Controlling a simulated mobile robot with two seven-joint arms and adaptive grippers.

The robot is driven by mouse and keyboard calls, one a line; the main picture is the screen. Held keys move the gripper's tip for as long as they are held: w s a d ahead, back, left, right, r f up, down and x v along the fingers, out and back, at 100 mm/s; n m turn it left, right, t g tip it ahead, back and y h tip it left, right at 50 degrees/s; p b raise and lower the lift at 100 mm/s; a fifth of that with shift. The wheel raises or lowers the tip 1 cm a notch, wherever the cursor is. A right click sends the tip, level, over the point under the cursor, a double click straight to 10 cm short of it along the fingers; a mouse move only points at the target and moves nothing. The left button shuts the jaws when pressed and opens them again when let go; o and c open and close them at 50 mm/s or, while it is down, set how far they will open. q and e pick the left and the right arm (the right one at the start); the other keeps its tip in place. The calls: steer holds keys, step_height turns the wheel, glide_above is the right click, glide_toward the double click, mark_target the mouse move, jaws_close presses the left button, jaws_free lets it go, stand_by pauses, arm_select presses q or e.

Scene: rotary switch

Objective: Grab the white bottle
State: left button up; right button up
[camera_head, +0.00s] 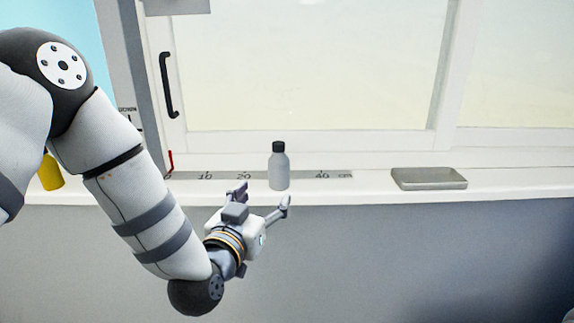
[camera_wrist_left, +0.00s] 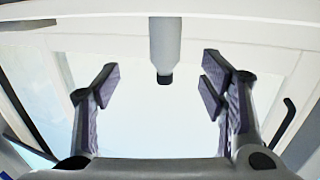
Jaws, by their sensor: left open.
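The white bottle (camera_head: 279,171) with a dark cap stands upright on the sill, over the ruler strip. My left gripper (camera_head: 263,197) is open and empty, just in front of the bottle and slightly left of it in the head view. In the left wrist view the bottle (camera_wrist_left: 165,42) appears upside down at the top, centred between the two spread fingers (camera_wrist_left: 160,82) and beyond their tips. Its cap points down in that picture. The fingers do not touch it. My right gripper is not in view.
A shallow grey tray (camera_head: 429,179) sits on the sill to the right. A ruler strip (camera_head: 335,174) runs along the sill (camera_head: 520,182). A window with a black handle (camera_head: 169,84) stands behind. A yellow object (camera_head: 51,172) is partly hidden by my left arm.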

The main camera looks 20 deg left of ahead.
mark_target(276, 170)
arm_select(q)
steer(key=w, duration=0.4)
steer(key=w+b, duration=0.1)
steer(key=w, duration=0.7)
steer(key=shift+a+r, duration=0.3)
steer(key=shift+r, duration=0.05)
steer(key=shift+w+r, duration=0.15)
steer(key=shift+w, duration=0.2)
steer(key=c, duration=1.3)
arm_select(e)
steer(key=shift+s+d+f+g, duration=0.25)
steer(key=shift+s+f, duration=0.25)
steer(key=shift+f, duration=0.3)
